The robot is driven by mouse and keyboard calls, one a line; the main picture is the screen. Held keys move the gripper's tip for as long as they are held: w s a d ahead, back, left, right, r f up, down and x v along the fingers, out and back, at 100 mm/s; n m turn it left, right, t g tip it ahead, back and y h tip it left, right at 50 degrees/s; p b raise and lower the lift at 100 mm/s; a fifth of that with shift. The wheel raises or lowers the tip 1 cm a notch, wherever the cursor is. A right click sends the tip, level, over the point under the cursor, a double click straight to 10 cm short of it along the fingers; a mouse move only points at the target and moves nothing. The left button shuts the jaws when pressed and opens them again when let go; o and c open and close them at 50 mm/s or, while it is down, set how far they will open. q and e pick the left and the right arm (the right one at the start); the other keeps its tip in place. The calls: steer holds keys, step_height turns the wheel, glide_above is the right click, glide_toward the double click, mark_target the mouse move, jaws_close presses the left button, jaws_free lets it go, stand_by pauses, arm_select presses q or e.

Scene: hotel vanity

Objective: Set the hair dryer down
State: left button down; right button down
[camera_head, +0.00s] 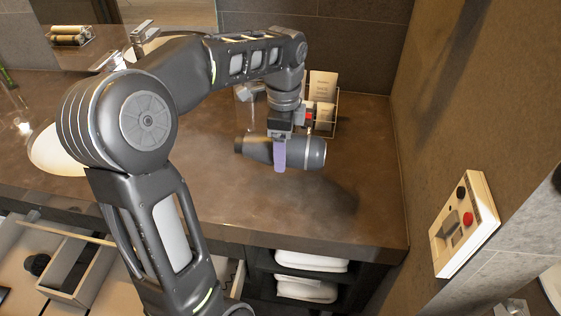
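The hair dryer (313,153) is a dark grey barrel with a lighter band near its right end and a narrower nozzle to the left. My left gripper (280,155) points down from above with a lilac finger across the barrel, and is shut on the dryer. The dryer lies roughly level over the right part of the brown countertop (230,205). Its shadow falls apart from it to the lower right, so it appears held above the surface. The gripper's far finger is hidden. My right gripper is not in view.
A wire rack with cards and small boxes (322,88) stands behind the dryer. A white basin (50,155) is at left. An open drawer (65,265) and towel shelves (310,262) lie below the counter's front. A wall panel (465,222) is at right. Counter in front is clear.

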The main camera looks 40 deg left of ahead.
arm_select(q)
steer(key=shift+f, duration=1.95)
steer(key=shift+f, duration=1.85)
steer(key=shift+f, duration=0.1)
steer(key=shift+f, duration=0.1)
steer(key=shift+c, duration=0.8)
jaws_free()
step_height(320, 180, up, 12)
steer(key=shift+r, duration=0.15)
